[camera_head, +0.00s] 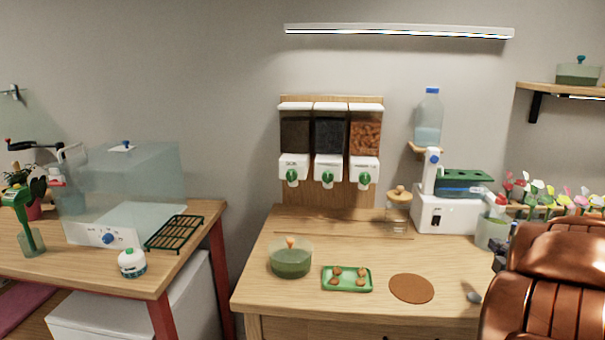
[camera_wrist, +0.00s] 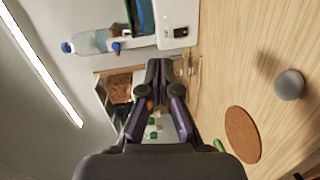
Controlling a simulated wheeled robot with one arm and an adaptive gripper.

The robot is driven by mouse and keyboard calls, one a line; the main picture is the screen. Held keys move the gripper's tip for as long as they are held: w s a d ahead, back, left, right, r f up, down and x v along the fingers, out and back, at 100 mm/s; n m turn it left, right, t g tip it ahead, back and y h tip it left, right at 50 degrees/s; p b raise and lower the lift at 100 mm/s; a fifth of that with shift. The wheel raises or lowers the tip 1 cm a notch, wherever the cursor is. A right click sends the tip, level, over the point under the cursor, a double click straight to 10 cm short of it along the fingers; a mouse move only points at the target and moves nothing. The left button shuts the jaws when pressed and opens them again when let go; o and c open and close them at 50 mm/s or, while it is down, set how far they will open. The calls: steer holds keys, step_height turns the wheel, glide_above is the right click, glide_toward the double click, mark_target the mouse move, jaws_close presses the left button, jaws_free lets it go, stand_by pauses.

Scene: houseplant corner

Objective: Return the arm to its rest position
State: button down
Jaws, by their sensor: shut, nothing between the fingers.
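My gripper (camera_wrist: 159,72) shows in the wrist view, with its dark fingers together and nothing held between them. It is above and in front of the wooden table (camera_wrist: 225,70), pointing toward the wall with the dispensers. In the head view my copper-coloured arm fills the lower right corner. It hides the right end of the table, and the gripper itself is mostly hidden there.
On the table stand a lidded green pot (camera_head: 290,262), a green tray (camera_head: 347,279) with several brown pieces, a brown round mat (camera_head: 411,288), a jar (camera_head: 397,213) and a white machine (camera_head: 447,213). A grey rounded object (camera_wrist: 289,84) lies near the mat.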

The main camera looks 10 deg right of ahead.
steer(key=s+a+f+m+g+y, duration=0.1)
steer(key=s+a+f+m+g, duration=0.25)
steer(key=a, duration=0.35)
steer(key=s+a+f+m+g, duration=0.2)
steer(key=s+a+m+g, duration=0.15)
steer(key=a, duration=0.35)
steer(key=s+a+f+m+g+y, duration=0.1)
steer(key=s+a+f+m+g, duration=0.25)
steer(key=a, duration=0.35)
steer(key=s+a+f+m+g+y, duration=0.2)
steer(key=s+a+g+y, duration=0.3)
steer(key=s+a, duration=1.35)
step_height(320, 180, down, 12)
steer(key=w+g+b, duration=0.1)
steer(key=g+b, duration=0.1)
steer(key=b, duration=0.8)
steer(key=s+p+v, duration=0.2)
steer(key=p+v, duration=0.7)
steer(key=v, duration=0.1)
steer(key=s+a+r+p+v, duration=0.1)
steer(key=s+p+v, duration=0.1)
steer(key=p+v, duration=0.8)
steer(key=shift+s+a+r+t+h, duration=0.25)
steer(key=shift+r+t+h, duration=0.1)
steer(key=shift+r, duration=0.2)
